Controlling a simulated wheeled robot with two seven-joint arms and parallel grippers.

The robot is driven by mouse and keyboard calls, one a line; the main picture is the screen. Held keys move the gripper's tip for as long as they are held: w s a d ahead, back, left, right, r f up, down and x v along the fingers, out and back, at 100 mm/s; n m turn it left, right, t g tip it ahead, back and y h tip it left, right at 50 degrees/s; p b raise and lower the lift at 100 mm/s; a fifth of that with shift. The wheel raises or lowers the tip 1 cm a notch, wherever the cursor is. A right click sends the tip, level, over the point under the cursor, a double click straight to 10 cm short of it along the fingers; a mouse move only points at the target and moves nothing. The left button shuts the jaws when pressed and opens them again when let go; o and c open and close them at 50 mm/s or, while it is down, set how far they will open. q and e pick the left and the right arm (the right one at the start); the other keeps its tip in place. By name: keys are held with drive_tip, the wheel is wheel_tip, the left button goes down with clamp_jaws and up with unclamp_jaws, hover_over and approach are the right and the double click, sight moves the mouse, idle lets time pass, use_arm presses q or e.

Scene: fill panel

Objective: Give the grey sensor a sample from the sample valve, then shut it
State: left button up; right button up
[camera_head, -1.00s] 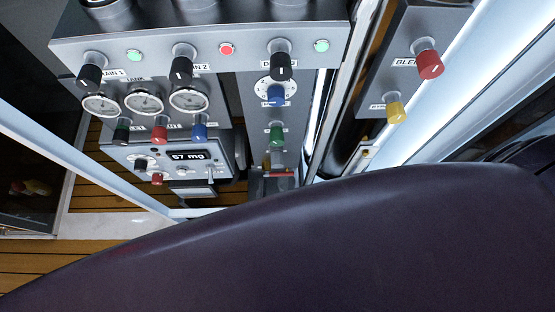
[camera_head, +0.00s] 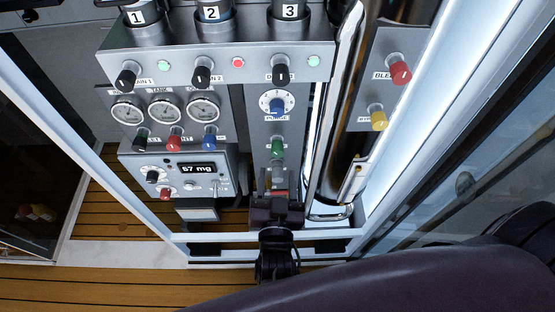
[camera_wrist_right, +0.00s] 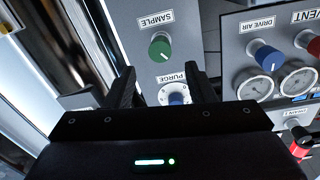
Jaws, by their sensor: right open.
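The sample valve is a green knob (camera_head: 277,148) low on the narrow middle panel. The right wrist view shows this green knob (camera_wrist_right: 160,47), labelled SAMPLE, with a white line on it. My right gripper (camera_head: 276,188) is below the knob in the head view. My left gripper is not in view.
The blue PURGE knob (camera_head: 277,104) is above the sample knob. Gauges (camera_head: 165,110) and several coloured knobs are to its left. A red knob (camera_head: 399,70) and a yellow knob (camera_head: 377,118) sit on a panel at right. A white rail (camera_head: 270,238) crosses in front.

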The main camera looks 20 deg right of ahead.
sight(277, 155)
drive_tip(key=p+x, duration=0.1)
drive_tip(key=x, duration=0.5)
drive_tip(key=c, duration=1)
drive_tip(key=shift+r+n+p, duration=0.15)
drive_tip(key=shift+n+p, duration=1.6)
drive_tip(key=shift+n, duration=0.05)
drive_tip(key=n+p, duration=0.3)
drive_tip(key=n, duration=0.1)
drive_tip(key=shift+n, duration=0.3)
drive_tip(key=n+p, duration=0.3)
drive_tip(key=n, duration=0.1)
drive_tip(key=shift+n+t, duration=0.3)
drive_tip(key=shift+n, duration=0.1)
drive_tip(key=n+p, duration=0.1)
drive_tip(key=n, duration=0.1)
drive_tip(key=n+p, duration=0.1)
drive_tip(key=n, duration=0.1)
drive_tip(key=shift+f+y, duration=0.25)
drive_tip(key=shift+y, duration=0.05)
drive_tip(key=shift+n, duration=0.3)
